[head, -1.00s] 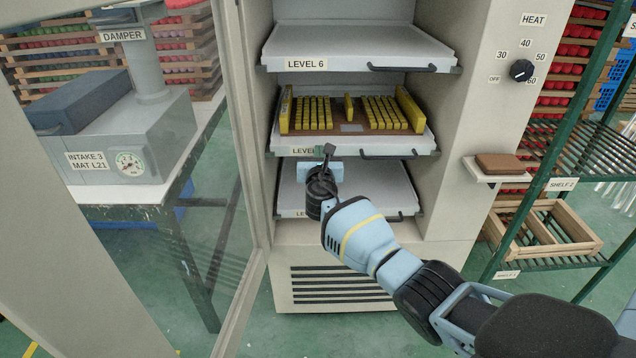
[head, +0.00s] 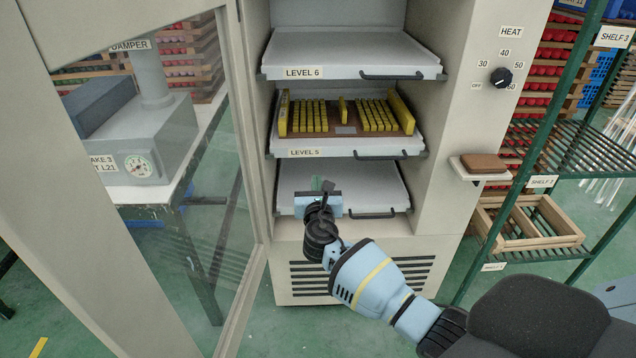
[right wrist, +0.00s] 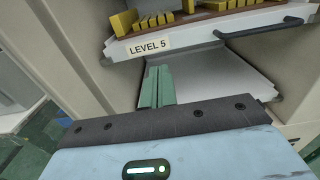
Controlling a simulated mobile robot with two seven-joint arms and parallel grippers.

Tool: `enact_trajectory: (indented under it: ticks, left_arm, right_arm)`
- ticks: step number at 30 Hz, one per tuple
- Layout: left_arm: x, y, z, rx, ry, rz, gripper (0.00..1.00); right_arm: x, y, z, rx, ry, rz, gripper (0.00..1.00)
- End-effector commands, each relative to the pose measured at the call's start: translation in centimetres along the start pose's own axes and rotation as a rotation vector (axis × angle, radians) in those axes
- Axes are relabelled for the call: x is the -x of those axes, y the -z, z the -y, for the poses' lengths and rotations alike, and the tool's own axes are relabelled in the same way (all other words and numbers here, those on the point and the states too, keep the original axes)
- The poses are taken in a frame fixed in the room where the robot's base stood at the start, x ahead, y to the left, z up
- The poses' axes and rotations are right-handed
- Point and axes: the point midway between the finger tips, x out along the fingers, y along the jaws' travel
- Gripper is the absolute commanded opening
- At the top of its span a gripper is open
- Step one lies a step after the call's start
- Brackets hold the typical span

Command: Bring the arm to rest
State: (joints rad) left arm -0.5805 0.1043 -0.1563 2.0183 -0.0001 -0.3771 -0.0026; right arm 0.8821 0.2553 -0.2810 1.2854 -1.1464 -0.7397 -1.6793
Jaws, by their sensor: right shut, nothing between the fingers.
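My right arm reaches in from the lower right in the head view. Its right gripper (head: 317,186) is in front of the cabinet's lowest shelf, below the level 5 shelf (head: 340,152). In the right wrist view the green fingers of this gripper (right wrist: 156,88) are together, with nothing between them. They point toward the gap between the level 5 shelf and the lowest shelf (right wrist: 215,80). My left gripper is in neither view.
The level 5 shelf bears a brown tray (head: 345,131) with several yellow pieces. An open glass door (head: 200,180) stands to the left. A small ledge with a brown block (head: 483,162) juts out at right. A wooden crate (head: 520,222) sits on a green rack.

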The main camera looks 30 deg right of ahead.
Motion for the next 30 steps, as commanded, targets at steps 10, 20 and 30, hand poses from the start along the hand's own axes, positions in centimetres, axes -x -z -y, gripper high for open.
enact_trajectory:
  ticks: [10, 20, 30]
  left_arm:
    - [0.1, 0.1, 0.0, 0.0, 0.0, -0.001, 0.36]
    - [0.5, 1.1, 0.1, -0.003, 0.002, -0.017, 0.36]
    - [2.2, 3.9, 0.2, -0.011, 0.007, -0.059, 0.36]
  right_arm:
    - [0.6, 0.0, 0.0, 0.0, 0.0, -0.001, 0.0]
    - [3.0, 3.2, 0.2, -0.125, -0.029, -0.083, 0.0]
    - [17.0, 14.4, 2.0, -0.819, -0.014, -0.493, 0.0]
